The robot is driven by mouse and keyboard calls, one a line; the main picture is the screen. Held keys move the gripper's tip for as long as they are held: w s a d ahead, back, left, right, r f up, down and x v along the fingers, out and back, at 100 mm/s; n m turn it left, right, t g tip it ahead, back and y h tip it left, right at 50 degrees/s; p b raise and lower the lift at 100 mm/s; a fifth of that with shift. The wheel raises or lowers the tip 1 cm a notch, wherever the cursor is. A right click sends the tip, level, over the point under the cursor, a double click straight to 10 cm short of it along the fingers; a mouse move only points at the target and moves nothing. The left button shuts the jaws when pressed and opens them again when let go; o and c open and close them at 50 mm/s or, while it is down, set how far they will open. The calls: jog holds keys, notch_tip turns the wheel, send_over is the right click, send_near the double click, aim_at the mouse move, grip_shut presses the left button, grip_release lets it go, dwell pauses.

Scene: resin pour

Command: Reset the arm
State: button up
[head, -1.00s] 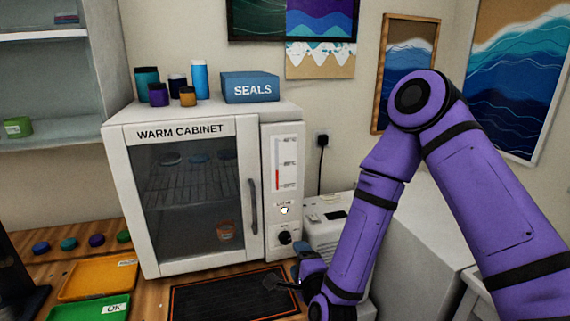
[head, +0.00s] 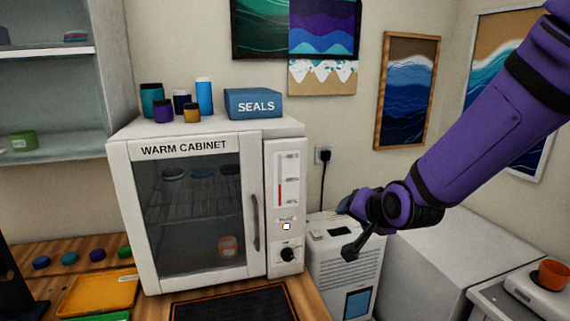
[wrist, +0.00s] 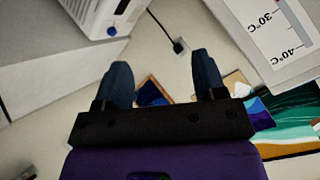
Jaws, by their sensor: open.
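My purple arm reaches in from the upper right in the head view. My gripper (head: 352,228) is in the air to the right of the warm cabinet, in front of a white machine with a vent. In the wrist view my gripper (wrist: 163,85) shows two dark blue fingers spread apart with nothing between them. The warm cabinet (head: 187,148) stands on the wooden bench with its glass door shut. An orange container (head: 228,246) is inside it, low down, and several lids lie on the rack above.
A white vented machine (head: 345,266) stands right of the cabinet. A dark mat (head: 232,306) lies before it, with an orange tray (head: 102,294) to the left. A blue SEALS box (head: 252,103) and several jars stand on top. An orange cup (head: 553,274) sits at right.

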jog(key=s+d+r+n+g+h, duration=0.1)
jog(key=s+d+r, duration=0.3)
jog(key=s, duration=0.4)
jog(key=s+d+r+n+g+h, duration=0.1)
jog(key=s+d+r, duration=0.3)
jog(key=s, duration=0.5)
jog(key=s+d+r+n+g+h, duration=0.1)
jog(key=s+d+r+n+g, duration=0.1)
jog(key=s+d, duration=0.4)
notch_tip(320, 180, up, 3)
jog(key=shift+s+d+f+n+g, duration=0.1)
jog(key=shift+s+d+n+g, duration=0.4)
jog(key=shift+s, duration=0.65)
